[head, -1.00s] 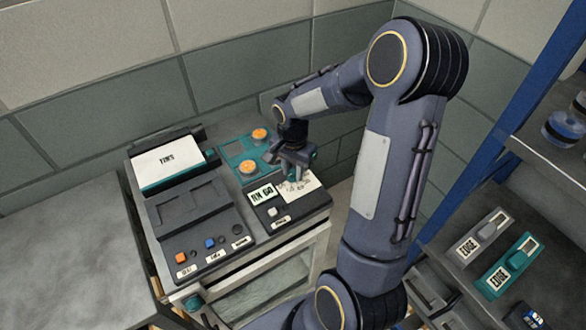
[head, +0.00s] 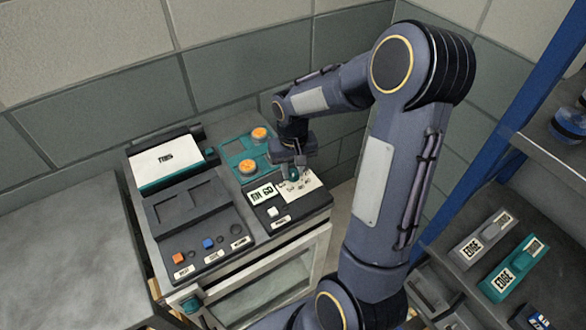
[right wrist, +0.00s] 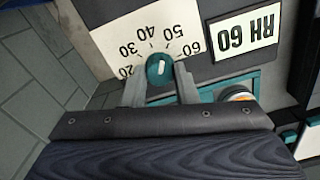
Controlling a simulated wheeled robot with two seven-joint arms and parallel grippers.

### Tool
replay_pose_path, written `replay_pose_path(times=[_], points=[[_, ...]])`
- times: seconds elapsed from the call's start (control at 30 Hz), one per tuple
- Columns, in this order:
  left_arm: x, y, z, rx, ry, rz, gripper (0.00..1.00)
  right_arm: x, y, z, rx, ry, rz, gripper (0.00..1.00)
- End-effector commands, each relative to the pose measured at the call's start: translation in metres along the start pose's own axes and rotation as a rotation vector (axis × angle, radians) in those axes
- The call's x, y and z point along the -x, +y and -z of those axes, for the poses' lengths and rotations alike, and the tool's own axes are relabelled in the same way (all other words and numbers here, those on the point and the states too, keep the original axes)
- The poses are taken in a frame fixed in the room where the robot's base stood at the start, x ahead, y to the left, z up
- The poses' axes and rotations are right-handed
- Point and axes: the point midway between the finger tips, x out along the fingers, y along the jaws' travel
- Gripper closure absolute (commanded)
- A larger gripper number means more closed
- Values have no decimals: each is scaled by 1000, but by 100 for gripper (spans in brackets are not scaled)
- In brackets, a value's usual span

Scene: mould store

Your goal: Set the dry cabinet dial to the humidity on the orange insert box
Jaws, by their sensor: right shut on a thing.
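The dry cabinet's dial is a teal knob (head: 293,174) with a white mark, standing on a white scale plate (head: 302,188) on the cabinet top. My right gripper (head: 292,168) is shut on this knob from above. In the right wrist view the gripper (right wrist: 161,82) has one finger on each side of the knob (right wrist: 158,75). The scale (right wrist: 125,33) shows 20 to 60, and the knob's white mark points roughly between 40 and 50. I cannot make out an orange insert box. My left gripper is not in view.
A teal tray (head: 231,148) with two orange round pieces (head: 259,134) lies behind the dial. A black panel (head: 205,222) with coloured buttons is to the left. A grey worktop (head: 65,240) stands far left. Shelves at right hold a teal EDGE box (head: 515,268).

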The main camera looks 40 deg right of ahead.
Motion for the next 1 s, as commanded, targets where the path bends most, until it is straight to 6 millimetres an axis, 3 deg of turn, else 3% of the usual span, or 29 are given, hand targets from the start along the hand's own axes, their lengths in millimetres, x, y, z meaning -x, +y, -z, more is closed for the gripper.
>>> replay_pose_path(times=[1.0], points=[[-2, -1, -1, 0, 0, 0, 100, 1, -1, 0, 949, 1, -1, 96]])
